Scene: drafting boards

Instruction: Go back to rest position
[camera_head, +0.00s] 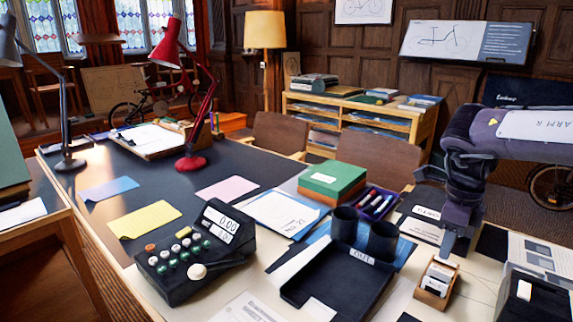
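My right arm, purple-grey and marked "ARM R", comes in from the right edge. It bends down so that my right gripper (449,246) points at the desk (272,258). The fingertips are just behind and above a small wooden card box (436,278) with white cards in it. I cannot tell whether they touch anything, and the gap between the fingers does not show clearly. My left arm and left gripper are not in view.
Near the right gripper are a black tray (338,285) marked "OUT", two dark cups (382,241), a purple pen tray (375,203) and a dark device (535,298). A black calculator (190,262) stands left of centre. Red (192,162) and grey (69,163) lamps rise further back.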

